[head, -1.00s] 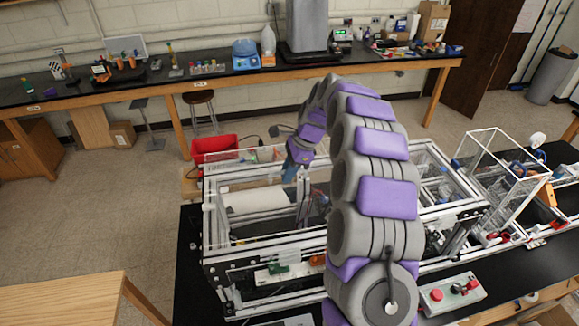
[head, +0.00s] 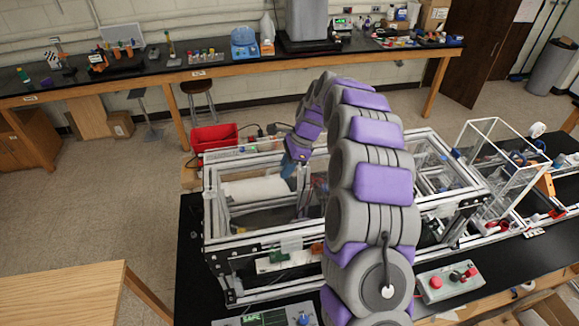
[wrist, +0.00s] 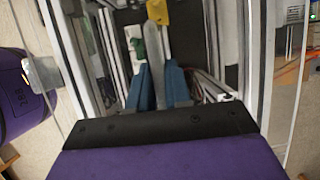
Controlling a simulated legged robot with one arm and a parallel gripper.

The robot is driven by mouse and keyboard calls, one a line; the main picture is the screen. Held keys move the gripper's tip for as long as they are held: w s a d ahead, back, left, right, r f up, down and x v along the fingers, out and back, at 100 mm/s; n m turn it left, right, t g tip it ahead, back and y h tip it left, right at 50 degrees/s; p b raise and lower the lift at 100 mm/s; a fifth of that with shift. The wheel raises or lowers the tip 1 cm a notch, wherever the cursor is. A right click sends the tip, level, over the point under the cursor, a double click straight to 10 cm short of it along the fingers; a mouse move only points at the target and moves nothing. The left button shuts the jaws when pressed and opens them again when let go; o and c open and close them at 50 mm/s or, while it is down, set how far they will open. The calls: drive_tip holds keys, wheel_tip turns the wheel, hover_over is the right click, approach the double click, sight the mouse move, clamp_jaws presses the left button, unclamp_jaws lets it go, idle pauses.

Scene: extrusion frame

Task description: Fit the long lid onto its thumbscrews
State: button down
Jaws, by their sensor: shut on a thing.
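My gripper (wrist: 158,88) has blue fingers shut on a narrow grey upright piece (wrist: 155,72), which looks like a handle of the long lid. In the head view my gripper (head: 292,172) is over the extrusion frame (head: 330,227), partly hidden by my arm. The lid appears to be a clear panel lying along the frame's top; its outline is hard to tell from the frame's rails. I cannot make out the thumbscrews or whether the lid touches them. A yellow piece (wrist: 158,12) shows beyond the fingers in the wrist view.
A white roll (head: 254,190) lies inside the frame. A red bin (head: 214,136) stands behind it. A clear box (head: 495,165) stands to the right. A control box with a red button (head: 446,281) is on the black bench in front.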

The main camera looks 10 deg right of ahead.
drive_tip(key=shift+a+r, duration=0.1)
drive_tip(key=shift+a, duration=0.85)
drive_tip(key=shift+d, duration=0.9)
drive_tip(key=shift+s+a+p, duration=0.1)
drive_tip(key=shift+a+p, duration=0.45)
drive_tip(key=shift+a, duration=0.35)
drive_tip(key=shift+d, duration=0.75)
drive_tip(key=shift+a, duration=0.7)
drive_tip(key=shift+d, duration=0.1)
drive_tip(key=shift+d, duration=0.4)
drive_tip(key=shift+a+f, duration=0.1)
drive_tip(key=shift+f, duration=0.1)
